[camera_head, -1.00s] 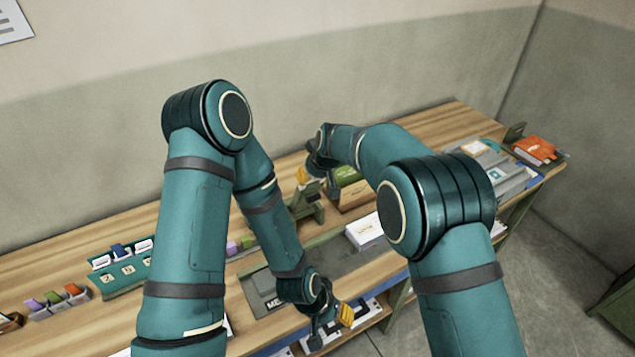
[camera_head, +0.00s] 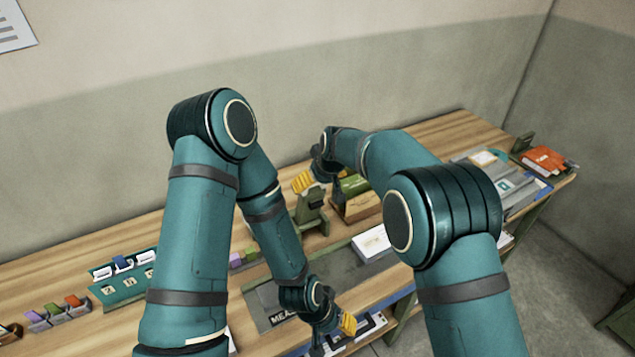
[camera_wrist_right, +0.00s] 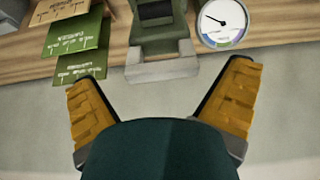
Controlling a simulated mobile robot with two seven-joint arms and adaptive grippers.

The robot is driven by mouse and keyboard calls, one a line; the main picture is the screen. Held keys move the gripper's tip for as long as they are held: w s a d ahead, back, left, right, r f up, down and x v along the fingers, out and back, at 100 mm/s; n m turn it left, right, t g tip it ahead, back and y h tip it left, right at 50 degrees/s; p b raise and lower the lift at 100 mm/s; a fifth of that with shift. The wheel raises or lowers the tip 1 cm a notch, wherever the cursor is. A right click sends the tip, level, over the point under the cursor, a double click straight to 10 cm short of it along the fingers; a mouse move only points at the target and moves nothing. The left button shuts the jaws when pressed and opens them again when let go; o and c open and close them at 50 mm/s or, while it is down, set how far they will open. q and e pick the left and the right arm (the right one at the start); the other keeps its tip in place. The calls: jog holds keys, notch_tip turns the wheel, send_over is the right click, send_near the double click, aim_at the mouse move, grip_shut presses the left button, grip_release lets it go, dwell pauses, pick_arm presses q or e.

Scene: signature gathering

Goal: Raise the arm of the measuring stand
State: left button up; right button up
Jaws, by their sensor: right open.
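The measuring stand (camera_head: 312,214) is a dark green upright piece on the bench, partly hidden by my right gripper in the head view. In the right wrist view its green body (camera_wrist_right: 160,32) shows at the top centre, with a pale grey-green bar (camera_wrist_right: 162,70) across its near end. A round white dial gauge (camera_wrist_right: 222,22) is beside it. My right gripper (camera_head: 302,182) is open, its yellow fingers (camera_wrist_right: 164,105) spread to either side below the bar, with nothing between them. My left gripper (camera_head: 347,325) hangs by the bench's front edge; its jaw opening is unclear.
Green and brown cards (camera_wrist_right: 78,35) lie left of the stand in the wrist view. A white box (camera_head: 372,243) sits on the grey mat (camera_head: 345,268). A green card holder (camera_head: 125,288) stands left. Trays and an orange book (camera_head: 545,160) are at the right end.

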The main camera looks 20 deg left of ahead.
jog(key=v, duration=1)
jog(key=shift+r, duration=0.2)
jog(key=shift+s, duration=0.1)
jog(key=shift+d, duration=0.1)
